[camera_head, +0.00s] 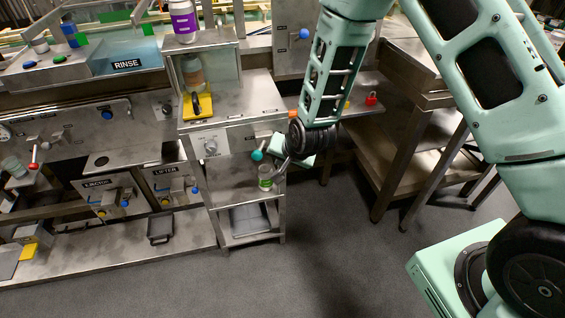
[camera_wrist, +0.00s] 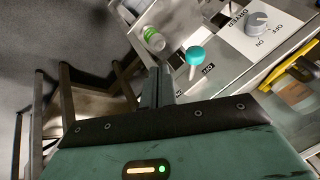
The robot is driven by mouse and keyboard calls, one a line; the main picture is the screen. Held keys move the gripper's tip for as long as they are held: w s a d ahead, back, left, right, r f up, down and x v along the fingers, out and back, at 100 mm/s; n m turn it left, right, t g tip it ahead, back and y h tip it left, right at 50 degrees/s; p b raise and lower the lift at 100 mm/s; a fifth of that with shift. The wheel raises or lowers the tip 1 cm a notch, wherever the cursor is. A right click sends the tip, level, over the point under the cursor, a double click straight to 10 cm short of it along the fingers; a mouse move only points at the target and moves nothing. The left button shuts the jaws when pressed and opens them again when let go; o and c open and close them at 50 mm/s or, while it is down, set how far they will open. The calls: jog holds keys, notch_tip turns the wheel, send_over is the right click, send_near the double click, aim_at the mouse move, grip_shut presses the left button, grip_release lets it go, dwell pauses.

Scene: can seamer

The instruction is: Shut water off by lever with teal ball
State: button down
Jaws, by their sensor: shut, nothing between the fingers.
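My gripper (camera_wrist: 158,82) is shut and empty. Its fingers point to the left of the ball in the wrist view and appear apart from it. In the head view my gripper (camera_head: 282,166) is just right of the ball, partly hidden by my wrist.
A DRYER knob (camera_wrist: 258,24) is on the white plate near the lever. A can with a green label (camera_head: 265,177) stands on the shelf below. A metal table (camera_head: 405,100) stands to the right; grey floor is open in front.

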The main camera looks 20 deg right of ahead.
jog(key=s+a+r, duration=0.2)
jog(key=s+r, duration=0.2)
jog(key=r, duration=0.3)
jog(key=shift+a+b, duration=0.15)
jog(key=shift+b, duration=0.15)
jog(key=shift+s, duration=0.1)
jog(key=s+a+r+n+g+y, duration=0.1)
jog(key=s+a+r+n+g, duration=0.1)
jog(key=s+r+n, duration=0.35)
jog(key=s+a+r+n+g, duration=0.2)
jog(key=s+a+r, duration=0.1)
jog(key=s, duration=0.5)
jog(key=s+d+r+n+g+h, duration=0.1)
jog(key=s+d+r+n, duration=0.1)
jog(key=s, duration=0.4)
jog(key=s+d+r+n+g+h, duration=0.1)
jog(key=s+d+r+n, duration=0.1)
jog(key=s+n, duration=0.2)
jog(key=s, duration=0.2)
jog(key=shift+s+d+r+g, duration=0.3)
jog(key=shift+d+r, duration=0.05)
jog(key=shift+r, duration=0.05)
